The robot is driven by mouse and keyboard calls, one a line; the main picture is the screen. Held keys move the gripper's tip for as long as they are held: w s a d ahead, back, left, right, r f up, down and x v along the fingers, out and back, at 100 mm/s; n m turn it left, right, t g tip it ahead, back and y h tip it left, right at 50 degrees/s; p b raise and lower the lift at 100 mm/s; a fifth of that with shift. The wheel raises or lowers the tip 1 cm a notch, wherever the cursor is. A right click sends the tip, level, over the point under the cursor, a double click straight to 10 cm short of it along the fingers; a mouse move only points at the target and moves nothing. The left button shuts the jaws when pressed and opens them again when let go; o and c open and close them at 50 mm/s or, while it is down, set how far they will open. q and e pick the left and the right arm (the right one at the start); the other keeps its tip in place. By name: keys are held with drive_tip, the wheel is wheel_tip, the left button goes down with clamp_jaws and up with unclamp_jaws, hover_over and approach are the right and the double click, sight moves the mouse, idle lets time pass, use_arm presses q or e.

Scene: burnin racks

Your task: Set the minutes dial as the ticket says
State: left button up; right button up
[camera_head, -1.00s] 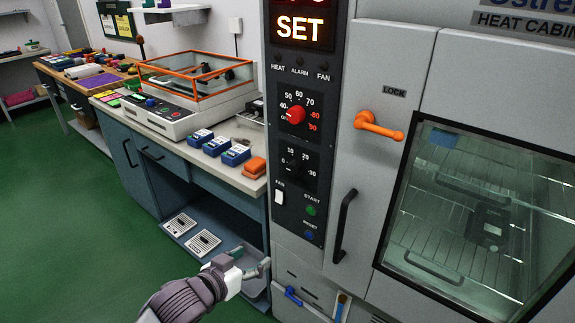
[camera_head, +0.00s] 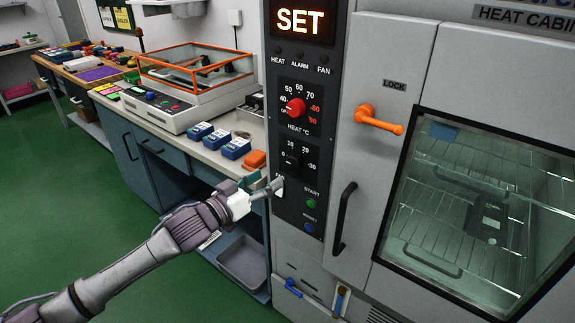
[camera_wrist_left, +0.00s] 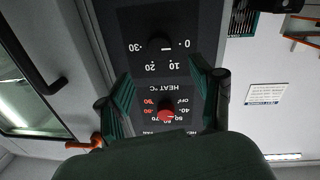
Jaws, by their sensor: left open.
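The minutes dial (camera_head: 293,161) is a black knob with marks from 0 to 30, below the red heat knob (camera_head: 295,108) on the cabinet's dark panel. In the left wrist view the minutes dial (camera_wrist_left: 159,47) appears upside down, and its white pointer line points roughly at 0. My left gripper (camera_head: 267,186) is open and empty, just below and left of the dial in the head view. In the left wrist view its two green fingers (camera_wrist_left: 166,80) stand apart, with the red knob between them and the minutes dial beyond. I cannot identify the ticket.
The orange lock handle (camera_head: 378,120) and black door handle (camera_head: 343,218) stick out right of the panel. A white switch (camera_head: 279,190) and the green (camera_head: 311,203) and blue (camera_head: 308,228) buttons sit below the dial. A bench (camera_head: 205,153) with blue boxes stands left.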

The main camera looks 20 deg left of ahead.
sight(292, 163)
use_arm(q)
drive_tip(key=x, duration=0.8)
drive_tip(key=shift+w, duration=0.15)
drive_tip(key=c, duration=1.1)
drive_tip(key=shift+p, duration=0.3)
drive_tip(key=shift+c, duration=0.2)
